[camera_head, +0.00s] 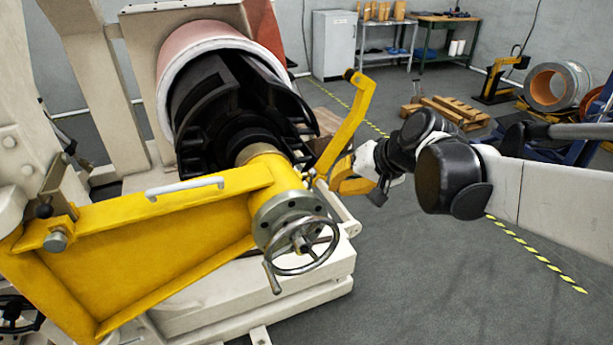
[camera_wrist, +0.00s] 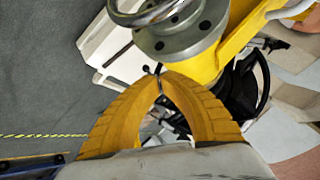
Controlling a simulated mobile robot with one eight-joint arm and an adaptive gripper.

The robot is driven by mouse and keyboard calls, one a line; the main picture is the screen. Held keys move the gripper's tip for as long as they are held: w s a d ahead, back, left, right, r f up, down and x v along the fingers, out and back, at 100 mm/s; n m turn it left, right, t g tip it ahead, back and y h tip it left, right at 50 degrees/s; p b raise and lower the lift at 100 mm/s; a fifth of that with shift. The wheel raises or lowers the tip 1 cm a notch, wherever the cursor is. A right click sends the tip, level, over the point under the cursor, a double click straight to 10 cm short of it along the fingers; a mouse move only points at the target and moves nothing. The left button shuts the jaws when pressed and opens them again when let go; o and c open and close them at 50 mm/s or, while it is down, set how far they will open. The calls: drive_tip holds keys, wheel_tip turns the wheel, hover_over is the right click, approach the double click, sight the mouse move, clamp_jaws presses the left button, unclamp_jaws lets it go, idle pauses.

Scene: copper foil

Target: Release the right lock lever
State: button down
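The right lock lever is a thin dark lever with a small dark knob, beside the round flange of the yellow arm (camera_head: 160,215). In the wrist view the lever's knob (camera_wrist: 158,67) shows at my fingertips. My gripper (camera_head: 318,182) reaches in from the right, its yellow fingers just right of the flange and handwheel (camera_head: 302,245). In the wrist view my gripper (camera_wrist: 162,77) has its tips closed together, with the thin lever between them. The exact contact is small and partly hidden. A second dark knob (camera_wrist: 146,68) shows just left of the tips.
A bent yellow bar (camera_head: 350,120) rises right above my fingers. The copper roll (camera_head: 205,50) and its black core stand behind the yellow arm. The floor right of the machine is clear up to the yellow-black tape (camera_head: 535,255). Pallets (camera_head: 450,108) lie farther back.

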drive_tip(key=w+a+f+m+t+y+b, duration=0.1)
drive_tip(key=w+f+y, duration=0.25)
drive_tip(key=w, duration=0.65)
drive_tip(key=w+f+m+y, duration=0.1)
drive_tip(key=w+f+y, duration=0.3)
drive_tip(key=w, duration=0.6)
drive_tip(key=w+d+f+t+y, duration=0.1)
drive_tip(key=w+d+f+y, duration=0.1)
drive_tip(key=f, duration=0.7)
drive_tip(key=w+d+f+t+y+b, duration=0.1)
drive_tip(key=w+d+f+y, duration=0.1)
drive_tip(key=f, duration=0.7)
drive_tip(key=shift+w+d+m+t, duration=0.2)
drive_tip(key=shift+d+m+t, duration=0.1)
drive_tip(key=shift+d, duration=0.2)
drive_tip(key=shift+w, duration=0.1)
